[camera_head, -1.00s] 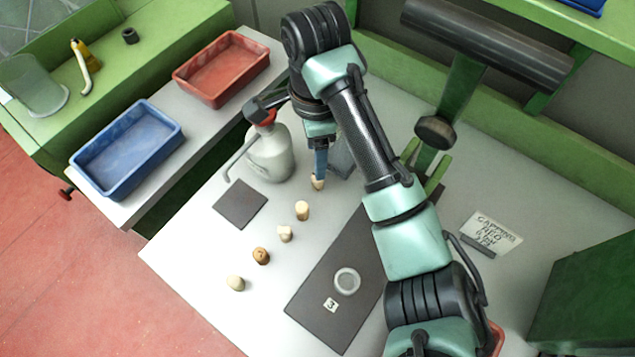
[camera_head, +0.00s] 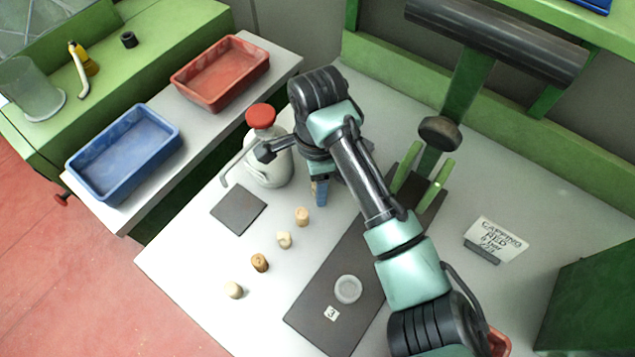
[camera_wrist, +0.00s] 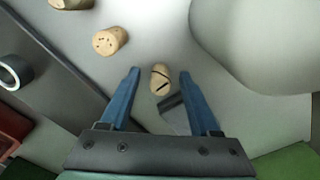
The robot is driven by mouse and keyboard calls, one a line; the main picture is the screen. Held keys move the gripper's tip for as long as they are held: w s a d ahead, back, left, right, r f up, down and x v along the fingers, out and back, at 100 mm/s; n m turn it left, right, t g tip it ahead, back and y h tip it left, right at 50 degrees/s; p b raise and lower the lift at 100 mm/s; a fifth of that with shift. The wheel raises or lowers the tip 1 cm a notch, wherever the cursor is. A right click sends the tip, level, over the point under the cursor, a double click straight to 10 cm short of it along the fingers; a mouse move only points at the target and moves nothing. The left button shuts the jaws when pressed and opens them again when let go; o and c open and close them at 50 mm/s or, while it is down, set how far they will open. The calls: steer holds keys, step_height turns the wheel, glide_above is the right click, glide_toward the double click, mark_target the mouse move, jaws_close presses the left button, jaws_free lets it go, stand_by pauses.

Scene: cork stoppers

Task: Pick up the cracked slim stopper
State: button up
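The cracked slim stopper (camera_wrist: 160,79) is pale tan with dark crack lines. In the wrist view it lies between and slightly ahead of my two blue fingertips, with a gap on each side. My gripper (camera_wrist: 160,76) is open and empty. In the head view my gripper (camera_head: 320,194) is low over the white table beside the spray bottle, and only a tan sliver of the stopper (camera_head: 313,187) shows beside a finger. I cannot tell the exact finger height. Other stoppers stand in a row: a plain one (camera_head: 302,217), a squat one (camera_head: 285,240), a browner one (camera_head: 260,262), a pale one (camera_head: 234,290).
The white bottle with red cap (camera_head: 268,165) stands close left of my gripper. A dark square pad (camera_head: 239,209) lies near the row. Blue (camera_head: 125,150) and red trays (camera_head: 222,72) stand on the side bench.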

jaws_close()
